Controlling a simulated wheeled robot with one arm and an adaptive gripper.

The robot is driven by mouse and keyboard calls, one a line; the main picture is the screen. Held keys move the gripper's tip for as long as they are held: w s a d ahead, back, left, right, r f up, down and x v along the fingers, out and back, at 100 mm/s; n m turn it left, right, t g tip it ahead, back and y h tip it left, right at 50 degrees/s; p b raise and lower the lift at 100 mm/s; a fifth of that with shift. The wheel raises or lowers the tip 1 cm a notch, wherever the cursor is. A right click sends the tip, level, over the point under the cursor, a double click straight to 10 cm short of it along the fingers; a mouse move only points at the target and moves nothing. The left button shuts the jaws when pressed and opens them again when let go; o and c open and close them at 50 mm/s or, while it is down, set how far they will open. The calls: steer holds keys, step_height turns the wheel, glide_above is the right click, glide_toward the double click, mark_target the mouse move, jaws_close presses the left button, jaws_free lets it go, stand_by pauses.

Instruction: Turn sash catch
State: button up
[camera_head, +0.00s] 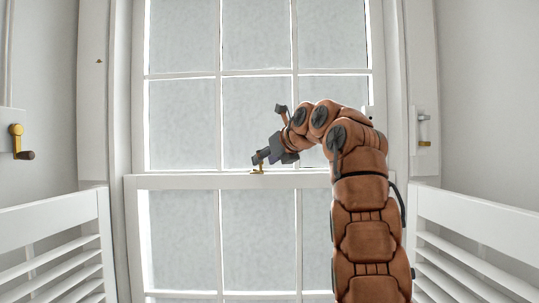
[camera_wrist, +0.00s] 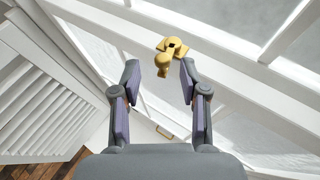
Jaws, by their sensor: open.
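The brass sash catch (camera_head: 257,171) sits on the meeting rail of the white sash window, near the middle. In the wrist view the brass catch (camera_wrist: 172,50) shows at the top centre, with a rounded knob hanging toward me. My gripper (camera_head: 256,158) is at the catch in the head view and partly covers it. In the wrist view my gripper (camera_wrist: 160,72) is open, with one finger on each side of the knob and visible gaps to it.
White louvred shutters stand low at the left (camera_head: 55,250) and right (camera_head: 470,250). A brass crank handle (camera_head: 18,140) is on the left wall. The paned window (camera_head: 182,120) lies directly behind my arm.

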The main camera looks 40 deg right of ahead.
steer(key=shift+x, duration=1.7)
steer(key=shift+c, duration=0.4)
jaws_close()
